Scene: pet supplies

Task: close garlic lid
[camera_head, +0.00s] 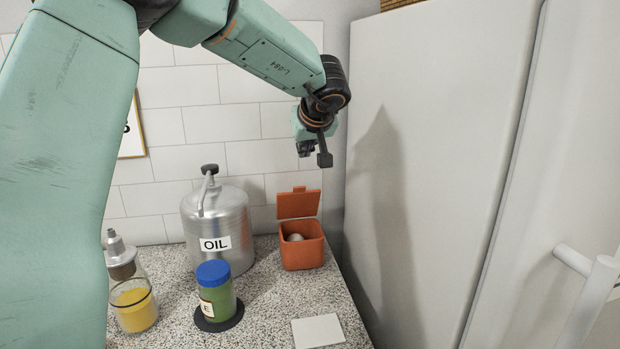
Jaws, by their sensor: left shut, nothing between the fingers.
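An orange box (303,257) stands on the speckled counter near the wall. Its orange lid (298,203) is open and stands up at the back. A whitish garlic bulb (295,238) shows inside the box. My left gripper (320,158) is shut and empty. It hangs in the air above the lid and a little to its right, apart from it. My right gripper is not in view.
A metal oil can (219,217) stands left of the box. A blue-capped green jar (216,292) and a glass bottle of yellow liquid (134,304) stand in front. A white square (318,331) lies on the counter (272,297). A large white fridge (430,150) rises on the right.

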